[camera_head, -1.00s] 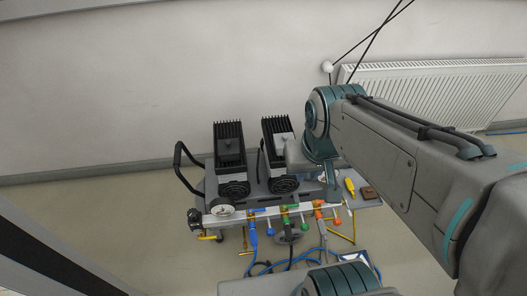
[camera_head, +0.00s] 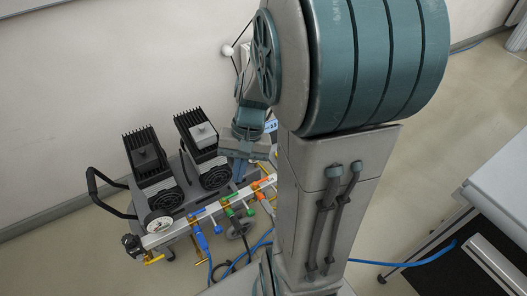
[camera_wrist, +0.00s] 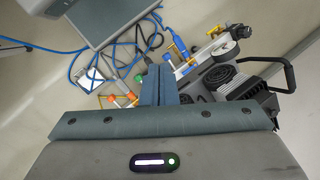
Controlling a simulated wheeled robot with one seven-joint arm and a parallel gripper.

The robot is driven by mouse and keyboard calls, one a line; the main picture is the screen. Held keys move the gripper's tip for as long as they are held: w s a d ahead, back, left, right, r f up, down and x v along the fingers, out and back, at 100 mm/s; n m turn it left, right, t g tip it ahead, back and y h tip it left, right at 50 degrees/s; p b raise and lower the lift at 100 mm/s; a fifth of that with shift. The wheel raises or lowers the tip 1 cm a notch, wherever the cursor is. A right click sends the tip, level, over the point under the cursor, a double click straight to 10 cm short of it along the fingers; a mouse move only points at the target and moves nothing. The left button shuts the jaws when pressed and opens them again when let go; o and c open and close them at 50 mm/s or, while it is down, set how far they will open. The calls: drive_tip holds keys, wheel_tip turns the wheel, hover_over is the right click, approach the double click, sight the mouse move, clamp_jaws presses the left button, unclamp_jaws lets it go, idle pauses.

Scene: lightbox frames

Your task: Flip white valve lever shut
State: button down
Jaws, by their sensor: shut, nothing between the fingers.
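The valve manifold is a pale bar (camera_head: 178,228) along the front of a compressor cart in the head view. It carries blue (camera_head: 200,211), green (camera_head: 229,212) and orange (camera_head: 262,183) fittings. I cannot make out a white lever; its right end is partly behind my arm. My gripper (camera_head: 238,172) is over the cart's right part, near the bar. In the wrist view my gripper's fingers (camera_wrist: 159,84) are together and empty. Beyond them show a green fitting (camera_wrist: 138,78) and an orange fitting (camera_wrist: 105,97); contact cannot be told.
Two black finned motors (camera_head: 150,160) and a round gauge (camera_head: 160,226) are on the cart, with a black handle (camera_head: 95,190) at left. Blue hoses (camera_head: 400,263) cross the floor. A white table (camera_head: 500,160) stands at right. A white box (camera_wrist: 90,78) lies among hoses.

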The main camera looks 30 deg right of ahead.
drive_tip(key=w+d+f+m+t+y+b, duration=0.25)
drive_tip(key=d+f+m+b, duration=0.2)
drive_tip(key=f, duration=0.45)
drive_tip(key=w+d+f+m+t+y+b, duration=0.1)
drive_tip(key=d+f+m+t+y+b, duration=0.25)
drive_tip(key=f, duration=0.55)
drive_tip(key=w+d+f+m+t+y+b, duration=0.1)
drive_tip(key=d+f+m+y+b, duration=0.25)
drive_tip(key=f+m, duration=0.45)
drive_tip(key=s+d+f+m+t+h+b, duration=0.1)
drive_tip(key=d+f+m+t+h+b, duration=0.2)
drive_tip(key=f, duration=0.5)
drive_tip(key=s+d+f+m+t+h+b, duration=0.1)
drive_tip(key=d+f+m+t+h+b, duration=0.2)
drive_tip(key=f+m, duration=0.6)
drive_tip(key=s+d+f+m+t+h+b, duration=0.2)
drive_tip(key=d+f+m+t+h+b, duration=0.1)
drive_tip(key=d+f+m+t+h, duration=0.3)
wheel_tip(320, 180, down, 3)
drive_tip(key=d+t+h, duration=0.1)
drive_tip(key=t+h, duration=0.1)
drive_tip(key=t, duration=0.1)
drive_tip(key=shift+f, duration=0.15)
drive_tip(key=shift+w+d+h, duration=0.1)
drive_tip(key=shift+w+h, duration=0.05)
drive_tip(key=shift+h, duration=0.1)
